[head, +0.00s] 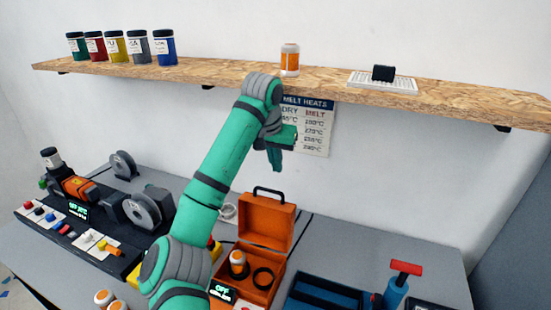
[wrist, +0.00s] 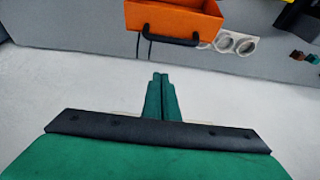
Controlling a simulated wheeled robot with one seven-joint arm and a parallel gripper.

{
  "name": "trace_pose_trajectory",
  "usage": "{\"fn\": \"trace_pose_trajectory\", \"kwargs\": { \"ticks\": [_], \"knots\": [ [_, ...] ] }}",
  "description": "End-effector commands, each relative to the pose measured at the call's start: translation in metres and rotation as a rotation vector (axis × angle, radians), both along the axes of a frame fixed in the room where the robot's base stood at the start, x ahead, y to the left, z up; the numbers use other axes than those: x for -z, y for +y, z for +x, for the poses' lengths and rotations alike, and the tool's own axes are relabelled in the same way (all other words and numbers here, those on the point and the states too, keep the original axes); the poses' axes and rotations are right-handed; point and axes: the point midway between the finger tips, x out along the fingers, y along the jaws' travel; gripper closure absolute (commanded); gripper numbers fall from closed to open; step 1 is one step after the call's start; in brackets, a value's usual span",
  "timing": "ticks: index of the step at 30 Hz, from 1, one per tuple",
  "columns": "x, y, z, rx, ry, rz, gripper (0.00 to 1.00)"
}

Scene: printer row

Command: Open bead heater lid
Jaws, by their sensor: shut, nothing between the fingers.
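The bead heater is an orange box (head: 258,293) on the grey bench, partly behind my arm in the head view. Its lid (head: 266,220) stands raised at the back, with a black handle (head: 269,191) on its top edge. Inside the box are a white-and-orange jar and a dark ring. A small display on its front reads OFF. In the wrist view the orange lid (wrist: 172,16) and its black handle (wrist: 168,40) show at the top. My gripper (head: 276,168) is shut and empty, above the lid and apart from it. Its closed fingers also show in the wrist view (wrist: 160,78).
A wooden shelf (head: 330,78) with several jars runs along the wall above my gripper. A MELT HEATS sign (head: 315,130) hangs below it. Spools and a dark control panel stand at left. A blue tray (head: 322,293) and a red-handled blue tool (head: 396,290) are at right.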

Motion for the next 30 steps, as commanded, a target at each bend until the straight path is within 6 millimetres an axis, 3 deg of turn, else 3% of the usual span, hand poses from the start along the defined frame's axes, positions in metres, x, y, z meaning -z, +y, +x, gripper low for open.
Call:
{"fn": "trace_pose_trajectory", "kwargs": {
  "ticks": [9,18,30],
  "knots": [
    [0.052,-0.004,0.014,0.0,0.0,0.0,1.0],
    [0.05,0.006,-0.016,0.002,0.0,0.001,1.0],
    [0.051,0.008,-0.021,0.001,0.001,0.0,1.0]
  ]
}}
